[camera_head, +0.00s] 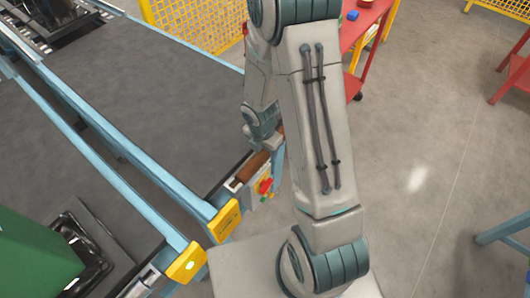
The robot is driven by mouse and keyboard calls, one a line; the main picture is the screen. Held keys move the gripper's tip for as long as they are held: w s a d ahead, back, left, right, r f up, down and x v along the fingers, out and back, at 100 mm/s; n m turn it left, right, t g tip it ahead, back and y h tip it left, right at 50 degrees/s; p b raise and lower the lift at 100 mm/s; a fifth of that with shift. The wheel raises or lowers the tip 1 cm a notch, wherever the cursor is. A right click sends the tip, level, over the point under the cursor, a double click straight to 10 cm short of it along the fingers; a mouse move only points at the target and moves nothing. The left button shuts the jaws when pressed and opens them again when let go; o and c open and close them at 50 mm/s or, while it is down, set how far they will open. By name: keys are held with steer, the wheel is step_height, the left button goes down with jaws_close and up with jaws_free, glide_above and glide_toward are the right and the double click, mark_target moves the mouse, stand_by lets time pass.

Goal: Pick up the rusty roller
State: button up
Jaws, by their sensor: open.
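A rusty brown, rounded piece, which looks like the rusty roller (252,167), lies at the near end of the conveyor, left of my arm. Only part of it shows; my arm and wrist cover its upper right side. My gripper (268,143) is at the end of my wrist, just above and beside the brown piece in the picture. It is small and partly hidden behind my forearm. It is open, with nothing seen in it. I cannot tell whether it touches the roller.
A control box with a red button (265,186) sits just below the roller. Blue conveyor rails (140,180) end in yellow caps (225,221). A green block (35,255) stands at lower left. A red cart (372,45) stands behind.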

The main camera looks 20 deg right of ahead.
steer(key=shift+f, duration=0.1)
steer(key=c, duration=1)
jaws_close()
